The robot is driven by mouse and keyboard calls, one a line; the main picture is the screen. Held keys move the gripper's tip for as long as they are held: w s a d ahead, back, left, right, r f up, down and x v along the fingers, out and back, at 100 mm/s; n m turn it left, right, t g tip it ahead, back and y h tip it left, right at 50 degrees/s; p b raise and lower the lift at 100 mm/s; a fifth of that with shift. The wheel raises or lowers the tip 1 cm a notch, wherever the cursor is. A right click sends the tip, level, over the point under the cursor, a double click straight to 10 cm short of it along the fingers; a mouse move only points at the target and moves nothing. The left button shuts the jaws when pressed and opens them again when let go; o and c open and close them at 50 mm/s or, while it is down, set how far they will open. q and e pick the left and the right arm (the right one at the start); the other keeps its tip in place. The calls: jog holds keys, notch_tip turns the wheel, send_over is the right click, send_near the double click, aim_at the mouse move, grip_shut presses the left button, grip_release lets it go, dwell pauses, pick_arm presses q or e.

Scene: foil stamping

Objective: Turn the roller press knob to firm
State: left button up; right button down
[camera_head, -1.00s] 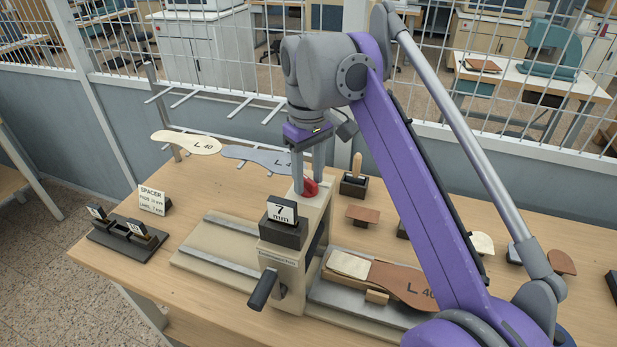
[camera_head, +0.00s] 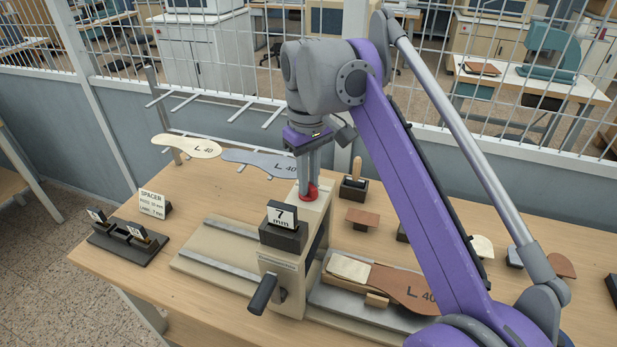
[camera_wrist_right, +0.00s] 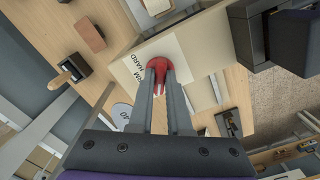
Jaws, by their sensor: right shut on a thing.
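The red knob (camera_head: 309,192) sits on top of the beige roller press (camera_head: 283,268). My right gripper (camera_head: 308,186) points down from above and is shut on the knob. The right wrist view shows the red knob (camera_wrist_right: 158,76) between my right gripper's fingers (camera_wrist_right: 160,85). Beside it a pale label (camera_wrist_right: 145,65) shows the word HARD and part of another word ending in M. The fingers and knob hide part of the label, and I cannot tell which setting the knob points to. My left gripper is not in view.
A black block with a "7 mm" sign (camera_head: 282,214) stands on the press's front. A crank handle (camera_head: 263,291) juts forward. A brown L 40 insole (camera_head: 402,284) lies on the press bed at right. A spacer rack (camera_head: 130,242) stands at left.

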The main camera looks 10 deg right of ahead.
jog(key=m+p, duration=0.1)
jog(key=m, duration=0.1)
jog(key=shift+r+m+p, duration=0.1)
jog(key=shift+m+p, duration=0.2)
jog(key=m+p, duration=0.1)
jog(key=m, duration=0.1)
jog(key=shift+m, duration=0.4)
jog(key=m+p, duration=0.1)
jog(key=m, duration=0.2)
jog(key=shift+p, duration=0.3)
pick_arm(q)
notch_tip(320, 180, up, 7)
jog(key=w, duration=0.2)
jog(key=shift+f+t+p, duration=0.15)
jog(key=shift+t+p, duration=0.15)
jog(key=shift+p, duration=0.05)
pick_arm(e)
jog(key=shift+m, duration=1.3)
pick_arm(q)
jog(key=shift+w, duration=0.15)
pick_arm(e)
jog(key=c, duration=0.9)
grip_release()
jog(key=shift+o, duration=0.2)
